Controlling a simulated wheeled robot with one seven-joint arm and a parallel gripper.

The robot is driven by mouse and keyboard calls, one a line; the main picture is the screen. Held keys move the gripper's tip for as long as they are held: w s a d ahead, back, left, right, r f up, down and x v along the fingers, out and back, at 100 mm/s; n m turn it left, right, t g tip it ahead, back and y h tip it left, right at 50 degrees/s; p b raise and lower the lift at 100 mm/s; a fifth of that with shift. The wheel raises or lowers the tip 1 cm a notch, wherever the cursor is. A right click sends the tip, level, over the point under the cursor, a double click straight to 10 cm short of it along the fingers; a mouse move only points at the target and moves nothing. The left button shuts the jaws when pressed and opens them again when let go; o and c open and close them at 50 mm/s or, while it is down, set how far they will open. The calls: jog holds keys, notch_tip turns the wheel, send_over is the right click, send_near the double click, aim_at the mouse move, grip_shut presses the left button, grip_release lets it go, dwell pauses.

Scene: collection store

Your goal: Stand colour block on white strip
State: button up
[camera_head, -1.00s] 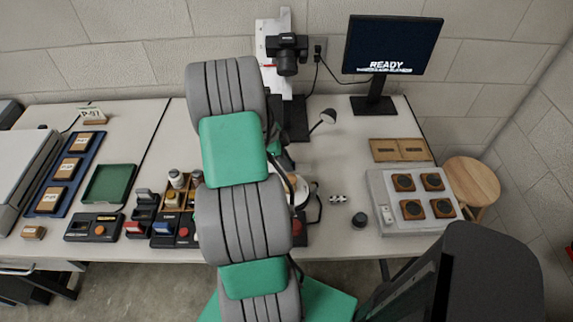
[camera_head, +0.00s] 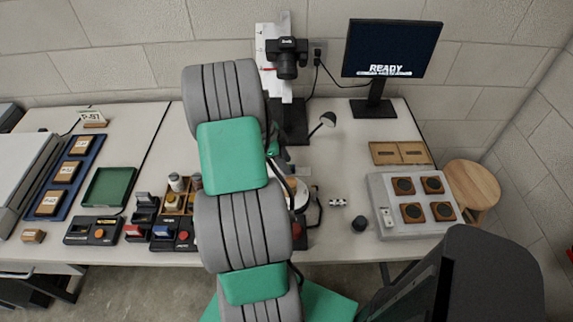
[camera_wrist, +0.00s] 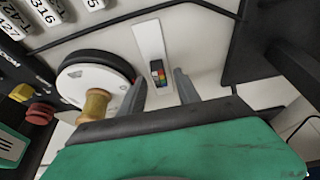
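In the wrist view a small colour block (camera_wrist: 158,73), dark-edged with several coloured patches, is at the near part of a white strip (camera_wrist: 149,42). I cannot tell whether it stands upright or lies flat. My gripper (camera_wrist: 160,86) is open, with one finger on each side of the block and visible gaps to both. The block looks to be between or just beyond the fingertips. In the head view my arm hides the gripper and the block.
In the wrist view a white disc with a black rim (camera_wrist: 75,85) and a wooden knob (camera_wrist: 96,104) are close on the left. A dark stand base (camera_wrist: 240,60) is on the right. In the head view a grey box with round pads (camera_head: 389,222) stands on the right of the table.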

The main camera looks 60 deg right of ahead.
jog(key=v, duration=1.1)
jog(key=w+a+r+n+t+h, duration=0.1)
jog(key=w+a+r+n+t, duration=0.25)
jog(key=w+a+n, duration=0.75)
jog(key=s+a+r+n+t+y, duration=0.1)
jog(key=a+n+t, duration=0.1)
jog(key=a+n, duration=0.8)
jog(key=s+a+r+n+t+y, duration=0.1)
jog(key=a+n, duration=0.8)
jog(key=a, duration=1.1)
jog(key=shift+s+a+r+n+t+y+b, duration=0.25)
jog(key=shift+a+n+t+y+b, duration=0.15)
jog(key=shift+y, duration=0.1)
